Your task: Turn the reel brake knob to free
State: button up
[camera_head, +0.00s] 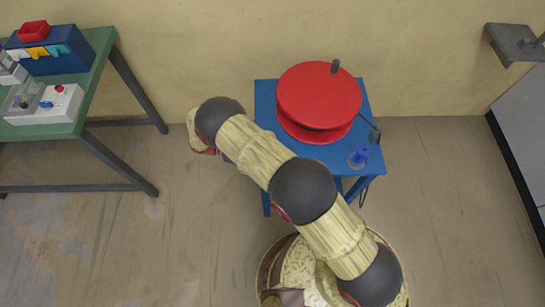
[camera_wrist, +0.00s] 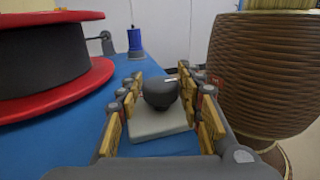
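The brake knob (camera_wrist: 160,90) is black and rounded, with a short white mark on its top. It sits on a pale grey base plate (camera_wrist: 158,122) on the blue table. My gripper (camera_wrist: 159,84) is open, with its yellow-padded fingers on either side of the knob. A narrow gap seems to show on each side; I cannot tell whether a pad touches. In the head view my arm hides the knob and the gripper. The red reel (camera_head: 318,97) stands on the blue table (camera_head: 266,100) and also shows at the left of the wrist view (camera_wrist: 55,100).
A blue peg-like part (camera_head: 361,156) stands at the table's right front corner, beyond the knob in the wrist view (camera_wrist: 135,42). A dark lever (camera_head: 374,136) is beside the reel. A green bench (camera_head: 92,75) with boxes stands left. The floor between is clear.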

jog(key=shift+o, duration=1.3)
jog(key=shift+r, duration=0.1)
notch_tip(320, 180, up, 10)
jog(key=shift+f, duration=0.1)
